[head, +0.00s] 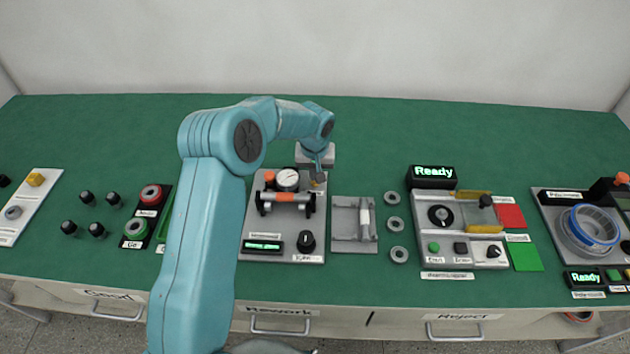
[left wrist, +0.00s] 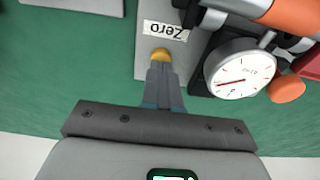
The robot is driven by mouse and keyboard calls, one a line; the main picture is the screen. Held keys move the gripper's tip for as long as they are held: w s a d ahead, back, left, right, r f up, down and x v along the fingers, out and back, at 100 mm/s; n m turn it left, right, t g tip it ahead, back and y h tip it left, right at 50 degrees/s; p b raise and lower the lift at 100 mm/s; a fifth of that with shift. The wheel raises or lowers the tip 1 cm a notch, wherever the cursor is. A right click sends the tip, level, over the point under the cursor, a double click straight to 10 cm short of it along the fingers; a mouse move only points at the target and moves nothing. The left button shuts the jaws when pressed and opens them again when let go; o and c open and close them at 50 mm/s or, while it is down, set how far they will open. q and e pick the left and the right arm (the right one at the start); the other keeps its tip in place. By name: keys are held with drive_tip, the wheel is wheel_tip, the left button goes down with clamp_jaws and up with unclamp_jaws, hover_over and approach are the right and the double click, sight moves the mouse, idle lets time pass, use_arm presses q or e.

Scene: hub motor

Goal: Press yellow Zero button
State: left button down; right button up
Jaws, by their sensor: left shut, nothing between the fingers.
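The yellow Zero button (left wrist: 160,54) shows in the left wrist view on a grey plate, next to a white label (left wrist: 166,31) reading "Zero". My left gripper (left wrist: 160,68) is shut and empty, and its fingertips overlap the near side of the button in that view. I cannot tell whether they touch it. In the head view my left gripper (head: 318,165) is over the back right corner of the gauge station (head: 255,215), and the button is mostly hidden beneath it. The round dial gauge (left wrist: 240,70) is right of the fingers. My right gripper is not in view.
An orange-ended spindle part (head: 285,197) lies in front of the gauge. A grey fixture (head: 355,232), several grey rings (head: 393,197) and a station with a "Ready" display (head: 433,172) stand to the right. The green table behind is clear.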

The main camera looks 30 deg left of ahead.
use_arm(q)
drive_tip(key=shift+f+b, duration=0.45)
drive_tip(key=shift+f, duration=0.2)
drive_tip(key=shift+r, duration=0.15)
wheel_tip(320, 180, up, 14)
drive_tip(key=p, duration=0.7)
drive_tip(key=shift+s, duration=0.15)
idle(0.3)
